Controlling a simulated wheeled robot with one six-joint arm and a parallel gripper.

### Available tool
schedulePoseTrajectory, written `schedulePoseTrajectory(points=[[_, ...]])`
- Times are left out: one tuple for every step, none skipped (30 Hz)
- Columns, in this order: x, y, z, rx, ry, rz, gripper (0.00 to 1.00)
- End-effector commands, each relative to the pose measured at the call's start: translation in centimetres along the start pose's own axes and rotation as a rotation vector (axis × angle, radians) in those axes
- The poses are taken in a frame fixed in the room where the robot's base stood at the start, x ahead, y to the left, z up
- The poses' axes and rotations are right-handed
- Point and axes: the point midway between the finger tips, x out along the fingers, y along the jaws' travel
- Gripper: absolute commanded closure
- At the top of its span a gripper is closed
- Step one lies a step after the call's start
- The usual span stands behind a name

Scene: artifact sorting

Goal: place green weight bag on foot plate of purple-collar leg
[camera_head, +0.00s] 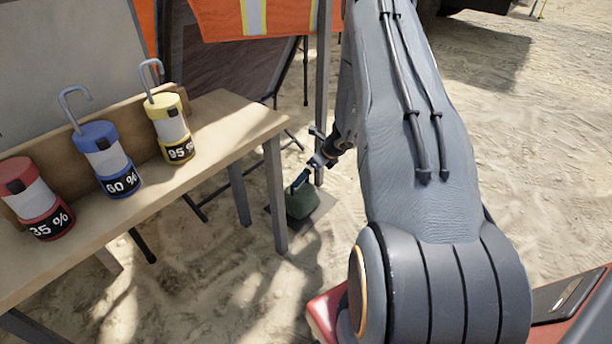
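A dark green weight bag (301,203) rests low at the foot of a grey upright leg (322,60), just right of the table. A flat dark foot plate (324,206) shows beside and partly under the bag; whether the bag sits fully on it I cannot tell. My gripper (299,182) is at the top of the bag, reaching down from the upper right. It is too small to tell whether its fingers are open or closed on the bag's top. No purple collar shows; my arm and the frame's top edge hide parts of the leg.
A wooden table (225,125) fills the left, bearing a red canister (36,190), a blue canister (104,160) and a yellow canister (168,120) with hooks. Its legs stand close to the bag. Orange fabric (280,18) hangs behind. Sandy ground (540,130) is open at right.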

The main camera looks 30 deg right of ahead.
Motion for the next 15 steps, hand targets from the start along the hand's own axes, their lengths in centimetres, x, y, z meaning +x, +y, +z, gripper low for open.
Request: schedulePoseTrajectory(points=[[-1.2, 0.0, 0.1, 0.0, -0.001, -0.001, 0.0], [-1.6, 0.0, 0.1, 0.0, 0.0, -0.001, 0.0], [-2.1, 0.0, 0.1, 0.0, 0.0, 0.0, 0.0], [-2.5, 0.0, 0.1, 0.0, 0.0, 0.0, 0.0], [-2.8, 0.0, 0.1, 0.0, -0.001, -0.001, 0.0], [-3.1, 0.0, 0.1, 0.001, -0.001, -0.001, 0.0], [-3.3, 0.0, 0.1, 0.001, -0.001, -0.001, 0.0], [-3.5, 0.0, 0.0, 0.001, -0.001, 0.0, 0.0], [-3.6, 0.0, 0.0, 0.001, 0.0, 0.0, 0.0], [-3.7, 0.0, 0.0, 0.001, 0.0, 0.0, 0.0], [-3.8, 0.0, 0.0, 0.001, 0.0, 0.001, 0.0], [-3.8, 0.0, 0.0, 0.001, 0.0, 0.001, 0.0], [-3.8, 0.0, 0.0, 0.001, 0.0, 0.001, 0.0], [-3.8, 0.0, 0.0, 0.001, 0.0, 0.001, 0.0], [-3.8, 0.0, 0.0, 0.001, 0.0, 0.001, 0.0]])
